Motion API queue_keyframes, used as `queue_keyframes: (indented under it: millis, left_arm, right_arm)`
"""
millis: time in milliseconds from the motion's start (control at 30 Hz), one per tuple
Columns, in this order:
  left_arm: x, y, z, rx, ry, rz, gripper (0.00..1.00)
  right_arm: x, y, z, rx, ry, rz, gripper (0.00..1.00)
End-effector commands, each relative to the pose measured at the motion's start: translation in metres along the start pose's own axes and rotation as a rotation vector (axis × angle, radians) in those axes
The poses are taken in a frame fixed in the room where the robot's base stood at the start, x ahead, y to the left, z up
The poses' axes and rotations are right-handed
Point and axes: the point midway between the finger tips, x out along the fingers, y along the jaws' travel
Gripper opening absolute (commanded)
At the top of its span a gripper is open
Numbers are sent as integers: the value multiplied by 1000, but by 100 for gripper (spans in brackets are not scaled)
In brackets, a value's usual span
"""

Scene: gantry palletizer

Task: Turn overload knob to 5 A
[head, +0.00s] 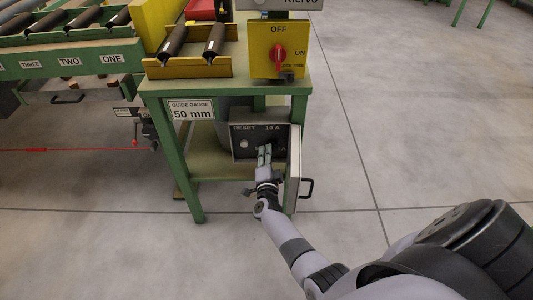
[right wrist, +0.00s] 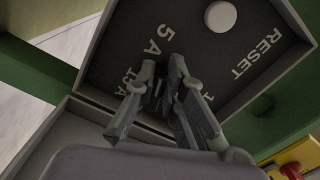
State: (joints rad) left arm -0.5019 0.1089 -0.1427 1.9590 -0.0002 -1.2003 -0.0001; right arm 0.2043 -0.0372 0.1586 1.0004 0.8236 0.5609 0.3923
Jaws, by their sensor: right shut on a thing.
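The dark overload panel (head: 240,155) sits in a grey box under the green bench, with RESET and 10 A printed along its top. In the right wrist view the panel (right wrist: 235,92) shows 5 A, 15 A and RESET; another label is mostly hidden by a finger. My right gripper (head: 265,150) reaches up to the panel's right part. In the right wrist view its fingers (right wrist: 163,78) are closed around the small dark overload knob (right wrist: 160,89). The fingers cover most of the knob, so I cannot tell where it points. My left gripper is not in view.
A pale round reset button (right wrist: 221,16) is beside the fingers. The box's door stands open at the right, with a black handle (head: 308,188). A yellow switch box with a red knob (head: 278,54) is above. The floor at right is clear.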

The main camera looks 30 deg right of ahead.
Motion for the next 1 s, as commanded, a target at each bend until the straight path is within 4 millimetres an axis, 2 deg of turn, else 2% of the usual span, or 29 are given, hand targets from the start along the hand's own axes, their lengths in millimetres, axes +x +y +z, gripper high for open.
queue_keyframes:
  millis: [300,333,600,867,1000]
  left_arm:
    - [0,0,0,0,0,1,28]
    - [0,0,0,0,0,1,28]
    - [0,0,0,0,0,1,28]
    - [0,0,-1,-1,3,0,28]
    - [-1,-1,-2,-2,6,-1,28]
  right_arm:
    - [-1,2,2,-2,-4,3,0]
    - [-1,2,2,-2,-4,3,12]
    - [0,1,1,-1,-2,2,30]
    - [0,0,0,0,0,1,31]
    - [-8,1,1,1,-2,2,31]
